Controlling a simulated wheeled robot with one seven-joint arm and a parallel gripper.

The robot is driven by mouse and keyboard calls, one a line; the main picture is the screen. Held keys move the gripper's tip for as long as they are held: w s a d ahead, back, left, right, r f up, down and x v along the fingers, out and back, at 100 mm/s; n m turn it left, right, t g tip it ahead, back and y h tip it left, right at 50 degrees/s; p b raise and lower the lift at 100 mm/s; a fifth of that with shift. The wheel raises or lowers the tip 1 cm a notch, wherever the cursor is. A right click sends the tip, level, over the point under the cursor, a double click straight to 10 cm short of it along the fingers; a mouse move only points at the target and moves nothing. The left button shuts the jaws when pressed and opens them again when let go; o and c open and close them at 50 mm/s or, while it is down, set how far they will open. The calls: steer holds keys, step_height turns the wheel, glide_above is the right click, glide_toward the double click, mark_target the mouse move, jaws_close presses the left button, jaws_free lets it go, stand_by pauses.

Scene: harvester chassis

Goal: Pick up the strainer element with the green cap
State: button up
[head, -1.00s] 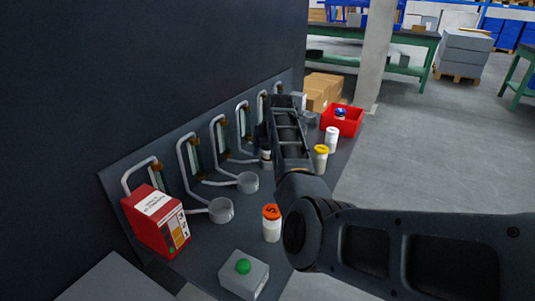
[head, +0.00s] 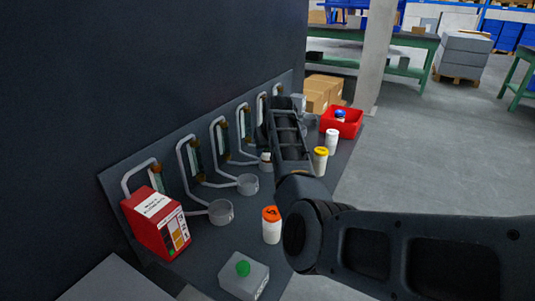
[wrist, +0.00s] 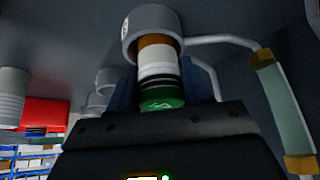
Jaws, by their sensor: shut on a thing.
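The strainer element with the green cap (wrist: 162,97) shows in the wrist view, which is upside down. It has a white body with dark bands, and a brown end beside the rim of a grey cup (wrist: 150,22). I cannot tell how far that end is inside the cup. My gripper (wrist: 160,110) is shut on the element at its green-capped end; a dark finger shows on each side. In the head view my arm hides the gripper and most of what it holds.
An orange-capped bottle (head: 271,225), a yellow-capped bottle (head: 320,161) and a white bottle (head: 332,141) stand along the panel's right edge. A red box (head: 155,225), a grey box with a green button (head: 243,276) and a red bin (head: 341,122) are nearby. Bent pipes line the wall.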

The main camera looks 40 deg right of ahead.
steer(key=shift+r, duration=0.6)
steer(key=r, duration=0.3)
steer(key=shift+s+d+r, duration=0.15)
steer(key=shift+s+d, duration=0.2)
steer(key=shift+d, duration=0.05)
steer(key=s+d+r+p, duration=0.4)
steer(key=s+d+r, duration=0.3)
steer(key=r, duration=0.4)
steer(key=shift+s+d+r, duration=0.2)
steer(key=shift+d+r, duration=0.05)
steer(key=shift+d, duration=0.1)
